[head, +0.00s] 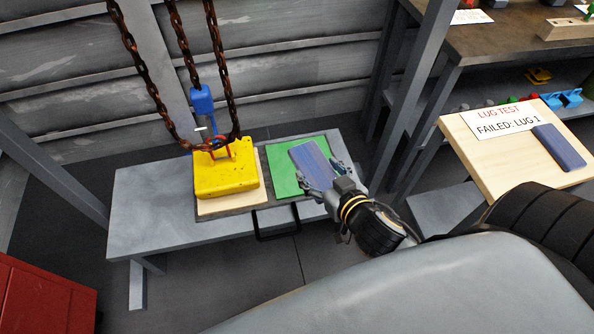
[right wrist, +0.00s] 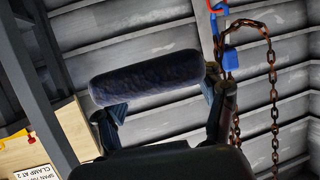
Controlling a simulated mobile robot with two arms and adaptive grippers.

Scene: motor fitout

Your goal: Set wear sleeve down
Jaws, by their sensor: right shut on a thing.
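The wear sleeve (head: 311,163) is a blue-grey slab in the head view. It overlaps the green pad (head: 282,178) on the bench; I cannot tell whether it touches the pad. My right gripper (head: 325,177) reaches in from the right and is shut on the sleeve. In the right wrist view the sleeve (right wrist: 147,77) shows as a dark blue rounded bar between the two fingers of the right gripper (right wrist: 163,108). My left gripper is not in view.
A yellow block (head: 226,175) on rusty chains (head: 150,75) sits on a wooden pad left of the green pad. The grey bench (head: 150,215) is clear at its left. At right, a wooden board (head: 500,180) bears a sign (head: 505,120) and another blue bar (head: 558,147).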

